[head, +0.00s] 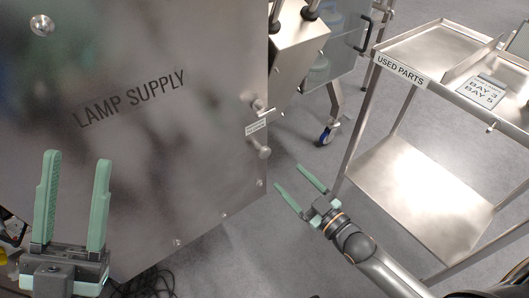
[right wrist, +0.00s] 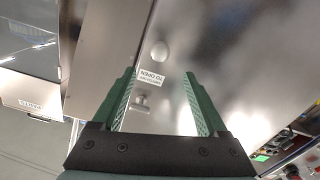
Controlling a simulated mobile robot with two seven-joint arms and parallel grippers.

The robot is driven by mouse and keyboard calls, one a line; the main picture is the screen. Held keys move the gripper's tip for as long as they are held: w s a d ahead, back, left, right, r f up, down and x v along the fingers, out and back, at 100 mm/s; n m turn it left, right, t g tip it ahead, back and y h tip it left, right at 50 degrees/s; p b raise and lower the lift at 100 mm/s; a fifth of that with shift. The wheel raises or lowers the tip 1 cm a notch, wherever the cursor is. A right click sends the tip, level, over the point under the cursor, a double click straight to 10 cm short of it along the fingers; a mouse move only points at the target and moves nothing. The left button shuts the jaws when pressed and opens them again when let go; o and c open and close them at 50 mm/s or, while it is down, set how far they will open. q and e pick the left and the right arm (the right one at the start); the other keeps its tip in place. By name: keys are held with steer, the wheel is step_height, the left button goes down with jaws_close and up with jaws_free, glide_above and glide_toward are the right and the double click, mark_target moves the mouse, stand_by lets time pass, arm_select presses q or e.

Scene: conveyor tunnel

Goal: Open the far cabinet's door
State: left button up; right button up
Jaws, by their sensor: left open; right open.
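A large steel cabinet front lettered LAMP SUPPLY (head: 150,125) fills the left of the head view; I cannot tell whether it is the task's far cabinet. It appears shut. Near its right edge are an upper knob (head: 258,106) and a lower knob (head: 263,151), with a small label (head: 257,127) between them. My right gripper (head: 288,175) is open and empty, below and right of the lower knob. In the right wrist view, a round knob (right wrist: 159,51) and a TO OPEN label (right wrist: 151,78) show between its fingers. My left gripper (head: 78,157) is open and empty before the cabinet's lower left.
A steel cart (head: 428,200) marked USED PARTS stands at the right, with a shelf below. A steel housing (head: 297,45) and a caster wheel (head: 327,135) are behind the cabinet's right edge. Black cables (head: 145,285) lie on the floor below.

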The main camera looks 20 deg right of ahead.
mark_target(266, 154)
arm_select(q)
steer(key=shift+n, duration=0.5)
step_height(266, 154, down, 4)
steer(key=b, duration=0.3)
steer(key=shift+w+d, duration=0.1)
steer(key=shift+d, duration=0.05)
arm_select(e)
steer(key=x, duration=1.1)
steer(key=shift+w, duration=0.3)
jaws_close()
steer(key=shift+a, duration=0.1)
